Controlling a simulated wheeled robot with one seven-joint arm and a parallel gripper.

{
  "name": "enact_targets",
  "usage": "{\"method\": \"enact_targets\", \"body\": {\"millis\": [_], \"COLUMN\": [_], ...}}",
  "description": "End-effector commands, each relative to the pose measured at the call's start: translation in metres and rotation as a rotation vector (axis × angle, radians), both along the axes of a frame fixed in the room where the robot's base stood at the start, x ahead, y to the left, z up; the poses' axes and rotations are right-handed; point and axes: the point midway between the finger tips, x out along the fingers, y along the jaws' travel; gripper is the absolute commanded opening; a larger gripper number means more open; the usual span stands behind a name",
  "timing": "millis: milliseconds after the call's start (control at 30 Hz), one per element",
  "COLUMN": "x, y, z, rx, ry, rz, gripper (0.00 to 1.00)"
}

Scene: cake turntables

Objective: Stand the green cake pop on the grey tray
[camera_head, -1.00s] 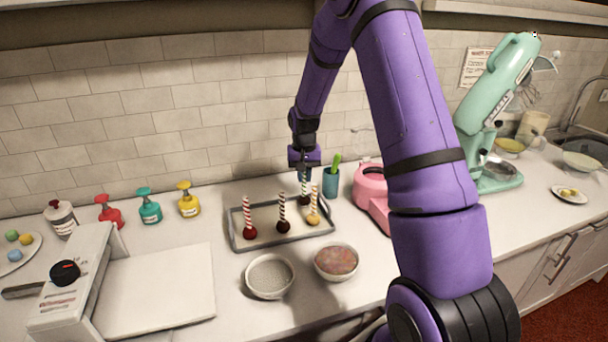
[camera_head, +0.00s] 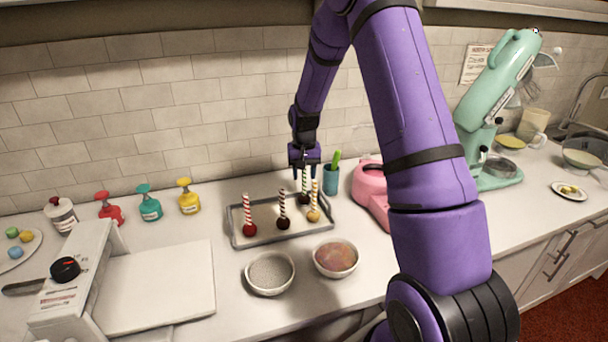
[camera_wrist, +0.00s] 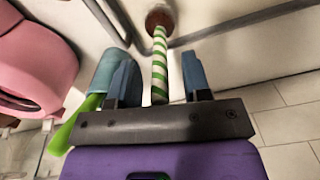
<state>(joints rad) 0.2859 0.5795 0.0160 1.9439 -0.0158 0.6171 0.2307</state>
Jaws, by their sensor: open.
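The green-and-white striped stick of the green cake pop (camera_wrist: 160,62) stands upright, dark brown ball down, between my fingers in the wrist view. In the head view the cake pop (camera_head: 304,183) is at the back right of the grey tray (camera_head: 288,237), its ball inside the rim. My gripper (camera_head: 304,166) is open above it, around the top of the stick. In the wrist view my gripper (camera_wrist: 160,82) shows a gap between each finger and the stick.
Other cake pops with a red-striped stick (camera_head: 247,212), a dark-striped stick (camera_head: 282,208) and a yellow-striped stick (camera_head: 313,200) stand on the tray. A teal cup (camera_head: 331,180) and a pink appliance (camera_head: 370,188) are close right. Two bowls (camera_head: 270,290) (camera_head: 336,272) are in front.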

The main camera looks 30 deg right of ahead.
Motion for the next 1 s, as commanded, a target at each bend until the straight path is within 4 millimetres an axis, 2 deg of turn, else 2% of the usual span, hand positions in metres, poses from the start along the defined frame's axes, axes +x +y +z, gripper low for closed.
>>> {"method": "enact_targets", "body": {"millis": [500,700,1000], "x": [0.001,0.000,0.000], "y": [0.000,0.000,0.000], "z": [0.086,0.101,0.103], "rx": [-0.001,0.000,0.000], "ry": [-0.003,-0.001,0.000], "rz": [0.001,0.001,0.000], "gripper": [0.44,0.44,0.44]}}
